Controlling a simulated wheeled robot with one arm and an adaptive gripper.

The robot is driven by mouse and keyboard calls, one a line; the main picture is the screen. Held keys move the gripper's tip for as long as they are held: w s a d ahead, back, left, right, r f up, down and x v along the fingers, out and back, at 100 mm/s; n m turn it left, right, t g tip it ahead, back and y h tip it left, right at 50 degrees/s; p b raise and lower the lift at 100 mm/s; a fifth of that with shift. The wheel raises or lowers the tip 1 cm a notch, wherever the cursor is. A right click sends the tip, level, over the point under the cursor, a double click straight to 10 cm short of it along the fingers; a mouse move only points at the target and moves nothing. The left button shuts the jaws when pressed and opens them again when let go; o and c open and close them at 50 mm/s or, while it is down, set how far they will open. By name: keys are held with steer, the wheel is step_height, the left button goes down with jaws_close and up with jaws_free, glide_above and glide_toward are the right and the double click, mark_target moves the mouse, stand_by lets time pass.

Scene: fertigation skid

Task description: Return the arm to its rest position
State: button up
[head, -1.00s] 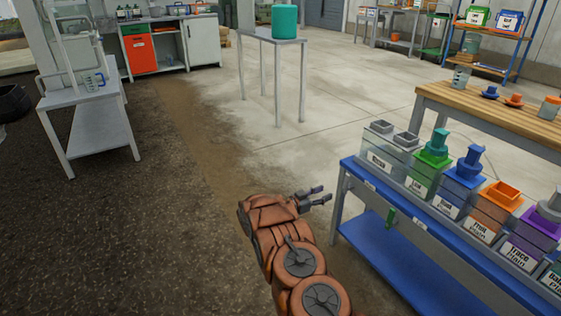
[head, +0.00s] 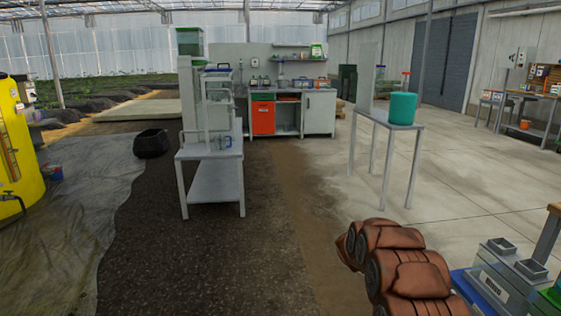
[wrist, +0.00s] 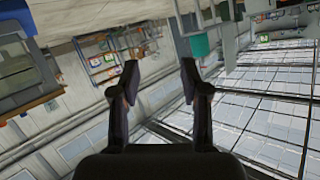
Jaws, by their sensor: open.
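My gripper (wrist: 158,82) shows in the wrist view with its two dark fingers apart and nothing between them. In that view the room appears tilted, with windows and walls beyond the fingers. In the head view my brown arm is folded at the lower right, and the gripper itself is hidden there.
Grey bins (head: 505,270) stand at the lower right. A tall grey table (head: 405,122) holds a teal container (head: 403,108). A white bench (head: 218,180) stands left of centre, with an orange-fronted cabinet (head: 263,117) behind. A yellow tank (head: 15,150) is far left. The middle floor is clear.

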steer(key=s+a+r+n+y+p, duration=0.2)
steer(key=a+r+y, duration=0.1)
steer(key=a+r, duration=0.3)
steer(key=s+a+r+n+y+p, duration=0.2)
steer(key=s+a+r+y+p, duration=0.1)
steer(key=a+r, duration=0.25)
steer(key=s+a+r+n+g+y+p, duration=0.25)
steer(key=s+a+r, duration=0.25)
steer(key=s, duration=0.3)
steer(key=s+a+r+n+g+y+p, duration=0.1)
steer(key=s+a+r+y+p, duration=0.15)
steer(key=s+a+r, duration=0.35)
steer(key=s+d+r+g+h+p, duration=0.1)
steer(key=s+d+r+g+p, duration=0.1)
steer(key=s, duration=1.3)
steer(key=s+d+r+n+g+h+p, duration=0.1)
steer(key=s+d+r+g+p, duration=0.2)
steer(key=s, duration=1.3)
steer(key=s+d+r+n+g+p, duration=0.1)
steer(key=s+g+p, duration=0.4)
steer(key=s, duration=1)
steer(key=shift+s+d+r+h+p, duration=0.15)
steer(key=shift+d+r+h+p, duration=0.25)
steer(key=shift+d+r+p, duration=0.4)
steer(key=shift+a+f+n, duration=0.1)
steer(key=shift+f+n, duration=0.05)
steer(key=shift+n, duration=0.1)
